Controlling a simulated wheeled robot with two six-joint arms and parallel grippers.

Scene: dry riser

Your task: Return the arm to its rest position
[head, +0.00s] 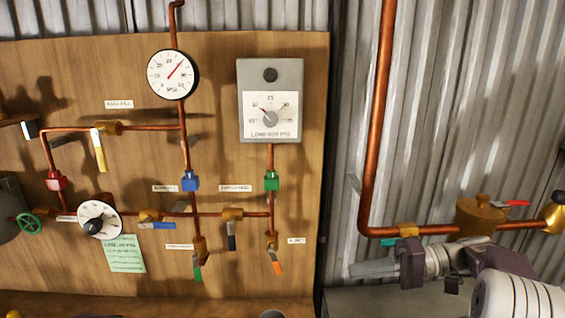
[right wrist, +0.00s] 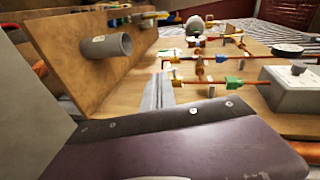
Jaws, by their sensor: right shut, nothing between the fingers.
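My right arm comes in at the lower right of the head view. Its gripper (head: 360,269) points left in front of the corrugated wall, right of the wooden board (head: 315,120) and below the copper pipe. The fingers are together with nothing between them. In the right wrist view the closed grey fingers (right wrist: 158,88) show beyond my purple wrist part, with the board (right wrist: 130,120) behind them. My left gripper is not in view.
The board carries a round gauge (head: 173,74), a grey dial box (head: 270,100), copper pipes and several coloured valves. A thick copper pipe (head: 377,120) runs down the wall to a brass fitting (head: 480,215) just above my arm. A grey surface (head: 385,301) lies below.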

